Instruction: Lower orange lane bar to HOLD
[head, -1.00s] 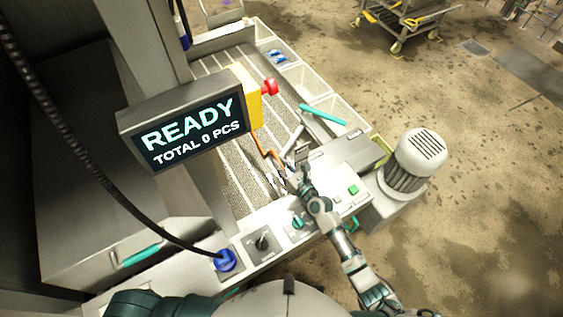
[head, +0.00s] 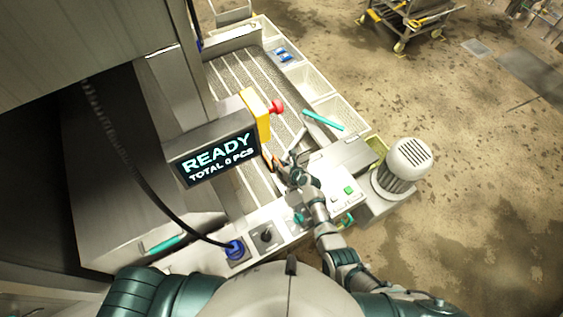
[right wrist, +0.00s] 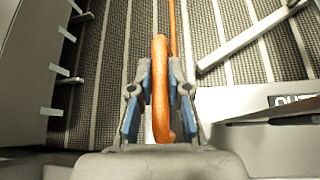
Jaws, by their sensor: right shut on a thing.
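The orange lane bar (right wrist: 160,85) runs up through the middle of the right wrist view, over the ribbed conveyor belt (right wrist: 100,65). Its near end is a thick, rounded handle. My right gripper (right wrist: 160,80) is shut on this handle, with a blue-padded finger on each side. In the head view my right gripper (head: 277,164) is at the bar, behind the display's right edge, and only a little orange shows there. I cannot read a HOLD mark in either view. My left gripper is out of view.
The display (head: 215,160) reads READY, TOTAL 0 PCS, with a red button (head: 277,106) beside it. A loose grey bar (right wrist: 250,38) crosses the belt on the right. A control panel (head: 340,195) and motor (head: 405,165) stand near my right arm. White bins (head: 335,115) line the belt.

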